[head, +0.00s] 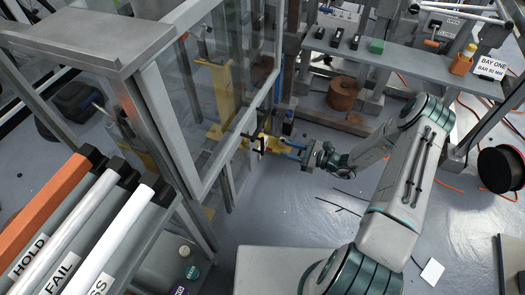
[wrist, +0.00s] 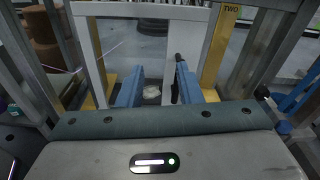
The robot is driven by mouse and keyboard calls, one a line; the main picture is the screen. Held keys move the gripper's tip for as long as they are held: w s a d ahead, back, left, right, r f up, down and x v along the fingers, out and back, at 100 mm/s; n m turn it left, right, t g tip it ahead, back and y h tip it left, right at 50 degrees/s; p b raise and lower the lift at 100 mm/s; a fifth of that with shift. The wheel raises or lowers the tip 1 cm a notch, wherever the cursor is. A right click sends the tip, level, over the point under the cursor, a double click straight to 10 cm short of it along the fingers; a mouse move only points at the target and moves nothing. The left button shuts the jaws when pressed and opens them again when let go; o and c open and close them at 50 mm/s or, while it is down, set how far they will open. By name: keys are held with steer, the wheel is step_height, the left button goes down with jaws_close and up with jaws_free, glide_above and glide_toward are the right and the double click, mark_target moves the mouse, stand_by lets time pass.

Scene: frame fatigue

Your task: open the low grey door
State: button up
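The low grey door (head: 236,140) is a grey frame around a clear panel, left of centre in the head view. Its frame also shows in the wrist view (wrist: 195,42). A small dark handle (head: 257,146) stands out near its edge; in the wrist view a dark upright bar (wrist: 177,72) appears beside the right finger. My gripper (head: 278,146) is at the door's right side, close to the handle. In the wrist view its blue fingers (wrist: 158,88) are apart, with a gap between them. I cannot tell whether the handle is between the fingers or touching one.
A grey shelf (head: 400,62) with small parts is at the back right. A brown spool (head: 342,93) sits beneath it. A black cable reel (head: 502,168) is at the right. Floor right of the door is mostly clear.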

mark_target(263, 144)
step_height(263, 144, down, 8)
steer(key=w+d+m+t+h+b, duration=0.1)
steer(key=m+t+b, duration=0.1)
steer(key=m+t, duration=0.2)
steer(key=shift+b+x, duration=1.6)
steer(key=shift+x, duration=5.25)
steer(key=shift+s+a, duration=0.1)
steer(key=shift+s, duration=0.05)
steer(key=shift+f, duration=0.1)
jaws_close()
